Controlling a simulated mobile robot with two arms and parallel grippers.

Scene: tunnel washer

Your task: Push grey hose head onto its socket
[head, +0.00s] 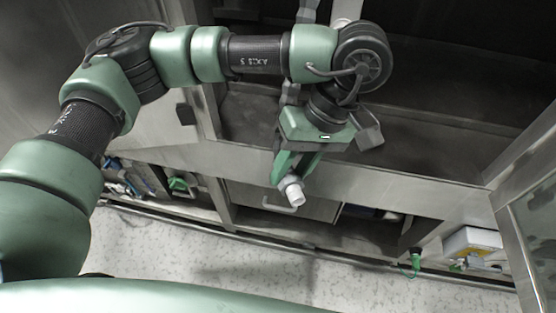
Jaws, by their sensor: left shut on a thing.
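My left gripper (289,179) points down in front of the steel washer front, near the middle of the view. It is shut on a pale grey cylindrical piece, which looks like the grey hose head (295,195), and holds it tilted, its ribbed end towards the lower right. A grey jointed strip, perhaps the hose (290,94), runs up behind my left arm; whether it joins the head is hidden. I cannot make out the socket. My right gripper is not in view.
A drawer or panel with a handle (284,209) lies behind the held piece. Open lower bays hold a green item (178,184) at left and a white-and-yellow box (471,243) at right. A green connector (415,262) hangs near that box. The speckled floor (240,262) is clear.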

